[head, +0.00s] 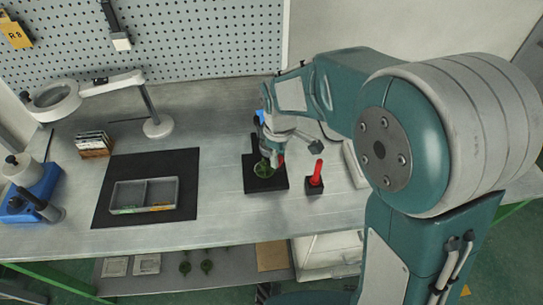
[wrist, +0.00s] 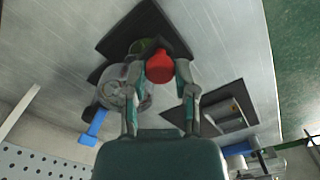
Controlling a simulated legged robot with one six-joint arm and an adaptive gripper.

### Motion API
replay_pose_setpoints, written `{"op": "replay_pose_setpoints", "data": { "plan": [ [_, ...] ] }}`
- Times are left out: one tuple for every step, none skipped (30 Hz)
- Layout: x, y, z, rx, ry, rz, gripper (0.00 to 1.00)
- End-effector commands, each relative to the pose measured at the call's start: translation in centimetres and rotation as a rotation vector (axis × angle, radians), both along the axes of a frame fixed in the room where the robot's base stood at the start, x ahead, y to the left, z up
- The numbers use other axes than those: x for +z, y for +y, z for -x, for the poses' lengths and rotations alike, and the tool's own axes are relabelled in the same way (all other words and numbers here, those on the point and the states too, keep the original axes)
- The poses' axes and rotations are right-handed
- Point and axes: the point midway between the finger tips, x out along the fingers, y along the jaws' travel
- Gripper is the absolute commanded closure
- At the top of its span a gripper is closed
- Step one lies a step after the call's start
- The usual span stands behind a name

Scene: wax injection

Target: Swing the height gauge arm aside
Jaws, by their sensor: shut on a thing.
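The height gauge has a black square base (head: 280,185) with a dark upright at its back. A round green piece (head: 263,168) lies over that base, and its edge shows in the wrist view (wrist: 147,46). My gripper (head: 276,153) reaches down over the base from behind. In the wrist view my gripper (wrist: 161,75) has its two fingers on either side of a red knob (wrist: 160,67) and is shut on it. The knob sits close to the green piece. The gauge arm itself is mostly hidden by my fingers and wrist.
A red-handled tool stands in a black block (head: 315,187) just right of the base. A black mat (head: 120,170) with a grey two-compartment tray (head: 146,182) lies to the left. A magnifier lamp (head: 158,127) stands behind the mat. The bench between mat and base is clear.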

Motion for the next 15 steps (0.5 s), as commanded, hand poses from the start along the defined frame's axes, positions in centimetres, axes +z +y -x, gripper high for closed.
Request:
{"op": "replay_pose_setpoints", "data": {
  "plan": [
    [-0.1,-0.6,-0.2,0.031,0.003,0.001,1.00],
    [-0.1,-0.9,-0.4,0.056,0.003,0.001,1.00],
    [-0.1,-1.3,-0.6,0.092,0.003,0.001,1.00],
    [-0.1,-1.6,-0.8,0.119,0.003,0.002,1.00],
    [-0.1,-2.0,-1.1,0.147,0.004,0.002,1.00],
    [-0.2,-2.4,-1.4,0.186,0.004,0.003,1.00],
    [-0.2,-2.8,-1.7,0.214,0.005,0.004,1.00],
    [-0.2,-3.2,-1.9,0.241,0.005,0.004,1.00],
    [-0.2,-3.7,-2.3,0.281,0.006,0.003,1.00],
    [-0.2,-4.1,-2.7,0.308,0.006,0.004,1.00],
    [-0.2,-4.5,-3.0,0.336,0.007,0.004,1.00],
    [-0.2,-5.0,-3.4,0.375,0.008,0.003,1.00],
    [-0.2,-5.4,-3.8,0.403,0.008,0.003,1.00],
    [-0.2,-5.7,-4.2,0.432,0.007,0.004,1.00],
    [-0.2,-6.2,-4.7,0.470,0.007,0.003,1.00]
  ]
}}
